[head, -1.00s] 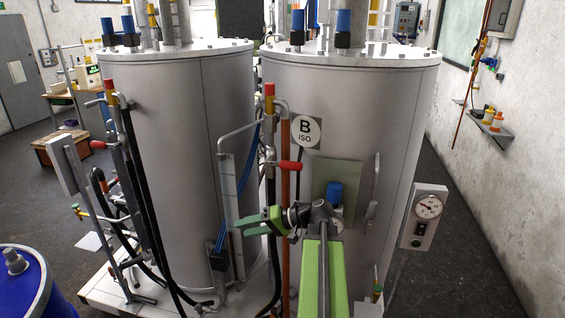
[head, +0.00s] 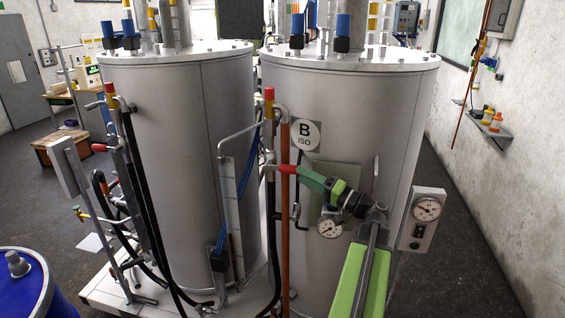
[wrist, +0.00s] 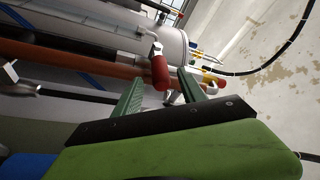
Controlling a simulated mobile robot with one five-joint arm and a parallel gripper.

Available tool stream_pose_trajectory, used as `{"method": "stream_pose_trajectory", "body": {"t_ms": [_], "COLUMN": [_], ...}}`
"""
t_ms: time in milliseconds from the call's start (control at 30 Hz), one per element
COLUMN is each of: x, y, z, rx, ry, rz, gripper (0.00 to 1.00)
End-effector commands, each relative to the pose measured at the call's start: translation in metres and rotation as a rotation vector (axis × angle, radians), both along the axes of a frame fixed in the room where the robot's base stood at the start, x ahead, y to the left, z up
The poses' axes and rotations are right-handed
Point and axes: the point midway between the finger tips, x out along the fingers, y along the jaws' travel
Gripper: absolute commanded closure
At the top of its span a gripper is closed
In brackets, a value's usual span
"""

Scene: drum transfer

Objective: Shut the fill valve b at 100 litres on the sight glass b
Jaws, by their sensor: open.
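The red lever of fill valve b (head: 287,168) sticks out to the right from the pipework in front of the tank marked B. My green gripper (head: 302,173) points left at its tip, with the arm on the right. In the wrist view the red lever (wrist: 159,72) shows between the two spread green fingers (wrist: 162,80). Whether they touch it I cannot tell. The likely sight glass b (head: 229,200) is an upright strip left of the orange pipe; its level is too small to read.
Tank B (head: 375,110) stands close behind my gripper. An orange upright pipe (head: 285,230) and black hoses run left of it. A round gauge (head: 329,228) sits below my gripper and a gauge box (head: 424,215) to the right. A blue drum (head: 30,285) stands at lower left.

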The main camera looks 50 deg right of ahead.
Motion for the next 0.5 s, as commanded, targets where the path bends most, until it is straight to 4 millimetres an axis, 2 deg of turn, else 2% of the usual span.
{"method": "stream_pose_trajectory", "body": {"t_ms": [33,200,333,500], "x": [0.014,0.052,0.072,0.084], "y": [0.003,0.012,0.016,0.019], "z": [0.006,0.014,0.017,0.019], "rx": [0.0,-0.001,-0.001,0.001], "ry": [0.0,0.001,0.0,0.001], "rz": [0.005,0.003,0.002,0.001], "gripper": [0.51,0.51,0.51,0.51]}}
